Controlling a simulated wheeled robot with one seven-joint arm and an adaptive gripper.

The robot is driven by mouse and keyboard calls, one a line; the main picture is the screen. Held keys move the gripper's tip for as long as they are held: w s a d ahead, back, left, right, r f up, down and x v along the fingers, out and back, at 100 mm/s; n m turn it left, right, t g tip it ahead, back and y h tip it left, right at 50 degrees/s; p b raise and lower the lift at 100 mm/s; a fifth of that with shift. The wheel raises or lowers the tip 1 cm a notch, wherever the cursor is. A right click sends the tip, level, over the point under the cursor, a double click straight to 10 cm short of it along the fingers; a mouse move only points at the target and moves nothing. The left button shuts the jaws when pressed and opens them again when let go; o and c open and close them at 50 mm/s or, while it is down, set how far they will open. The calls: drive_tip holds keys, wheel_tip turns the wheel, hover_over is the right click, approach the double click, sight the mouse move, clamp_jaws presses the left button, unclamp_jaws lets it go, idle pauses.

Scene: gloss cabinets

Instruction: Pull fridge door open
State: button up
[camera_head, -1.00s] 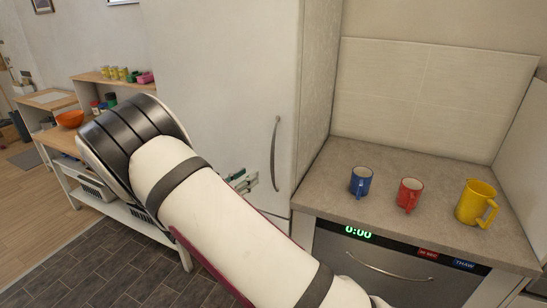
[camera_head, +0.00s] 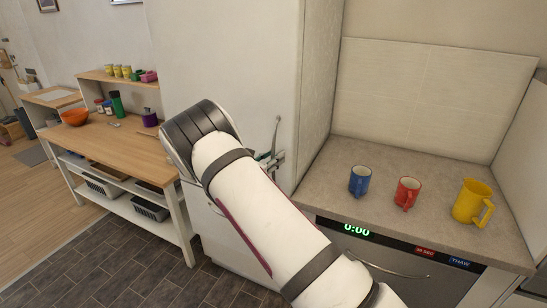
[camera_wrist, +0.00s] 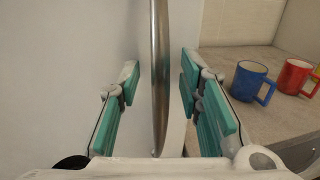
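The fridge door (camera_head: 225,60) is a tall pale panel and looks shut. Its curved metal handle (camera_head: 276,132) stands near the door's right edge; the lower part is hidden behind my gripper and arm. In the wrist view the handle (camera_wrist: 160,75) runs upright between my two teal-padded fingers. My gripper (camera_wrist: 160,88) is open, with a gap on each side of the handle. It also shows in the head view (camera_head: 270,160), at the handle and partly hidden by my arm.
Right of the fridge, a counter (camera_head: 420,215) holds a blue mug (camera_head: 360,181), a red mug (camera_head: 407,193) and a yellow jug (camera_head: 471,203). An appliance (camera_head: 375,258) with a display sits below. A wooden table (camera_head: 120,144) stands left.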

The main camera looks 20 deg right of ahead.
clamp_jaws()
idle(0.3)
